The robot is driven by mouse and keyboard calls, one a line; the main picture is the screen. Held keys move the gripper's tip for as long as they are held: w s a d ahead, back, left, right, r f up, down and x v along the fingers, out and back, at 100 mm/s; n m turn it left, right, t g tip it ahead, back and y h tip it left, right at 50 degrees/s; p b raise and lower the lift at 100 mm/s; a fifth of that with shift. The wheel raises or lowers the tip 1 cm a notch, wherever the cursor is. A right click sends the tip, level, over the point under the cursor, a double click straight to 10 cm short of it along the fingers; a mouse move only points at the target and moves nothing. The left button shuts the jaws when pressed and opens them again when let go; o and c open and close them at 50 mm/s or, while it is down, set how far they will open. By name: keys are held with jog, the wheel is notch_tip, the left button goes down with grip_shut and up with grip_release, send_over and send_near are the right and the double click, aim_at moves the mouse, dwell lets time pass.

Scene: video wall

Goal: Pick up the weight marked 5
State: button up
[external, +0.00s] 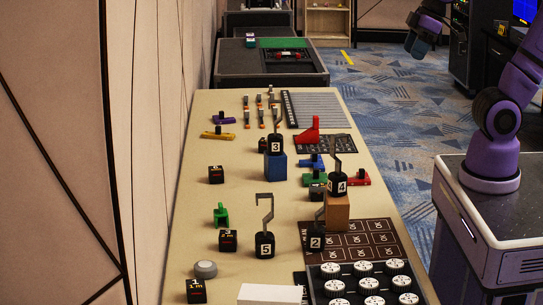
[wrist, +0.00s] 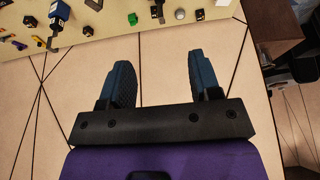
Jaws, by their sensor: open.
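The weight marked 5 (external: 265,244) is a black block with a tall grey hook, standing upright on the long beige table. A small dark hooked thing shows at the top edge of the wrist view (wrist: 157,12); its number is too small to read. My gripper (wrist: 160,80) is open and empty, its two dark blue fingers apart. In the external view it hangs at the upper right (external: 416,44), far from the weight and above the floor side of the table.
Similar weights marked 3 (external: 275,146), 4 (external: 337,184) and 2 (external: 317,237) stand nearby, 3 on a blue block and 4 on a wooden one. A green piece (external: 221,215), black cube (external: 228,240) and grey dome (external: 205,269) lie left. A white box (external: 270,294) is in front.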

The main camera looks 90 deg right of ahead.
jog(key=w+f+g, duration=0.1)
jog(key=w+f, duration=0.2)
jog(key=w, duration=1)
jog(key=g, duration=0.4)
send_over(264, 195)
jog(key=shift+n, duration=0.4)
jog(key=f, duration=2.7)
jog(key=shift+s+f, duration=0.1)
jog(key=shift+s, duration=0.2)
notch_tip(264, 195, down, 5)
jog(key=shift+f, duration=0.1)
jog(key=shift+w+f, duration=0.15)
jog(key=shift+f, duration=1.2)
jog(key=shift+w+f, duration=0.1)
jog(key=shift+f, duration=1.2)
grip_shut()
jog(key=shift+r, duration=0.1)
